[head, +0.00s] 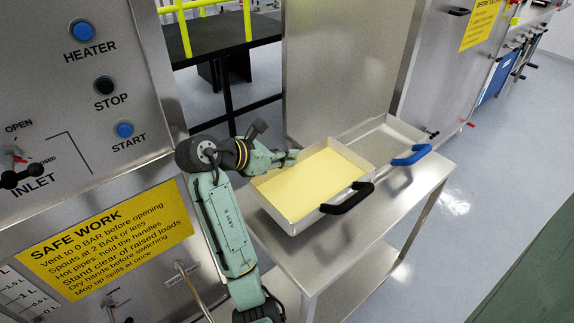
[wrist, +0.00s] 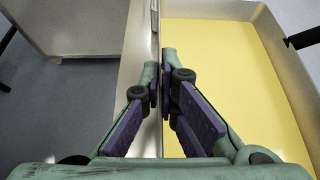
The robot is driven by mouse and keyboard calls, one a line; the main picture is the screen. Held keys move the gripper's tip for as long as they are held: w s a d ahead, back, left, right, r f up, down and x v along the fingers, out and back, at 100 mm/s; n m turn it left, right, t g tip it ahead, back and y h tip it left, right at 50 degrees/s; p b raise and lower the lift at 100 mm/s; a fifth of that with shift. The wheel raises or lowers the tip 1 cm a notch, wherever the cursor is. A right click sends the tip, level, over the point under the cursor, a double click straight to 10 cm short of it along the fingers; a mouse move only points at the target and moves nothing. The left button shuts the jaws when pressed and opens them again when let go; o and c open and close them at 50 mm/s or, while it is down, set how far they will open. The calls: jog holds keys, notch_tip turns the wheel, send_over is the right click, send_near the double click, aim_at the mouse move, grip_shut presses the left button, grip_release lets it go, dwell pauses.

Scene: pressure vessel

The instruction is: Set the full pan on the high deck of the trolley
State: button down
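The full pan (head: 309,183) is a shallow metal tray of pale yellow contents with a black handle (head: 347,198) at its front right. It appears level on the high deck (head: 396,212) of the steel trolley; whether its base touches cannot be told. My gripper (head: 292,155) is at the pan's far left wall. In the wrist view, the fingers of my gripper (wrist: 161,72) close on both sides of the thin wall (wrist: 157,35), with the yellow contents (wrist: 228,85) to the right. The inner contact is partly hidden.
An empty metal pan (head: 378,137) with a blue handle (head: 411,156) stands behind, close to the full pan. The trolley has a lower shelf (head: 352,283). A control panel (head: 82,75) with buttons and a yellow sign (head: 108,232) stands at the left. The floor at right (head: 470,195) is clear.

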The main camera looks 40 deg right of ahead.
aim_at(287, 171)
jog(key=shift+f+p, duration=0.35)
jog(key=shift+f, duration=1.4)
jog(key=shift+f, duration=0.15)
jog(key=c, duration=1.8)
grip_release()
jog(key=shift+r, duration=0.2)
jog(key=v, duration=1.2)
jog(key=shift+f, duration=0.1)
